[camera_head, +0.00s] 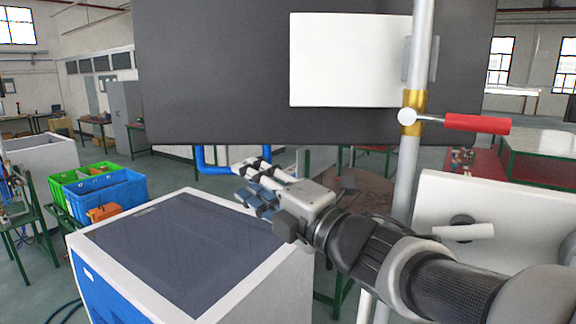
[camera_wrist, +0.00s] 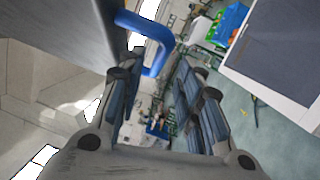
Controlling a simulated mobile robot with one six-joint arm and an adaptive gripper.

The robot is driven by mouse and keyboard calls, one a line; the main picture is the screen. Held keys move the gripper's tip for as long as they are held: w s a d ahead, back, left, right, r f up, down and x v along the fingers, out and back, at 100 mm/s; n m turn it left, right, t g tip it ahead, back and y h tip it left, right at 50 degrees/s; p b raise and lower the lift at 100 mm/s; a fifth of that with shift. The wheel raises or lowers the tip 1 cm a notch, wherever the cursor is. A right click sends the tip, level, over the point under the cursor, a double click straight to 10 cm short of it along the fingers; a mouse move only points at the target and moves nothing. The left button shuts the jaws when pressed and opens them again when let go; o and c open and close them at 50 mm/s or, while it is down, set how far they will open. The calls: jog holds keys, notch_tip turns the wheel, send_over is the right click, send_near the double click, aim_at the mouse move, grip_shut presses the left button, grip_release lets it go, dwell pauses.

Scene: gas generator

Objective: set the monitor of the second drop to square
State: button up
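A large dark panel (camera_head: 215,70), which looks like the back of a monitor, fills the upper middle of the head view. A white plate (camera_head: 345,60) sits on it, beside a grey pole (camera_head: 404,190). A blue bent handle (camera_head: 208,166) shows below the panel's lower edge. In the wrist view the blue handle (camera_wrist: 158,55) reaches from beside the dark panel (camera_wrist: 75,25) to near the left fingertip; I cannot tell whether they touch. My gripper (camera_head: 250,182) is below the panel, with its fingers apart and nothing seen between them. The monitor's front is hidden.
A red-handled lever (camera_head: 475,124) with a yellow collar is on the pole. A white cabinet with a dark top (camera_head: 185,250) stands below my gripper. Blue (camera_head: 105,195) and green (camera_head: 70,178) crates stand at left. A white panel (camera_head: 500,215) is at right, close to my arm.

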jog(key=x, duration=0.5)
jog(key=shift+w+a+r+p, duration=0.1)
jog(key=shift+w+a+p, duration=0.05)
jog(key=shift+a+p, duration=0.2)
jog(key=shift+d, duration=0.1)
jog(key=shift+c, duration=0.4)
grip_shut()
